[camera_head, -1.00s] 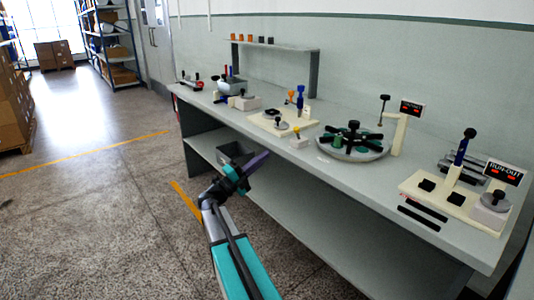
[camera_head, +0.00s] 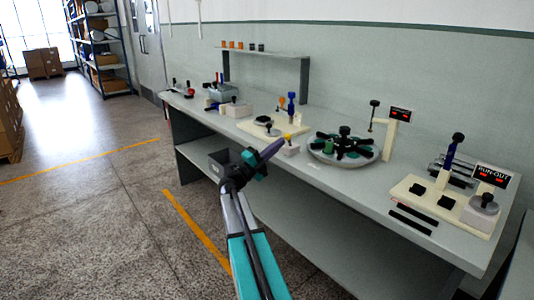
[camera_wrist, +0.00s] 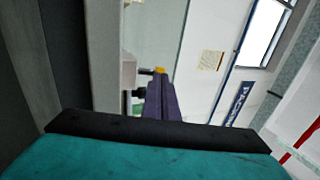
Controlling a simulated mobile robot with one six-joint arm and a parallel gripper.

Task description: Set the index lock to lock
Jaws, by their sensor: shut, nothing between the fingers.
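A small pale block (camera_head: 291,150) with a yellow knob (camera_head: 288,137) sits at the front edge of the bench, left of the round indexing plate (camera_head: 320,157). It seems to be the index lock; its setting is too small to read. My gripper (camera_head: 276,147) has its purple fingers shut and empty, with the tips close to the block's left side in the head view. Whether they touch it I cannot tell. In the wrist view the shut fingers (camera_wrist: 161,88) point ahead, and a yellow spot (camera_wrist: 160,70), likely the knob, shows just beyond the tips.
The plate carries a black star-shaped handle and green parts. A cream base with a black disc (camera_head: 262,121) is behind left. A post with a red display (camera_head: 400,114) and a run-out station (camera_head: 440,195) stand to the right. A raised shelf (camera_head: 275,53) is behind. The floor at left is open.

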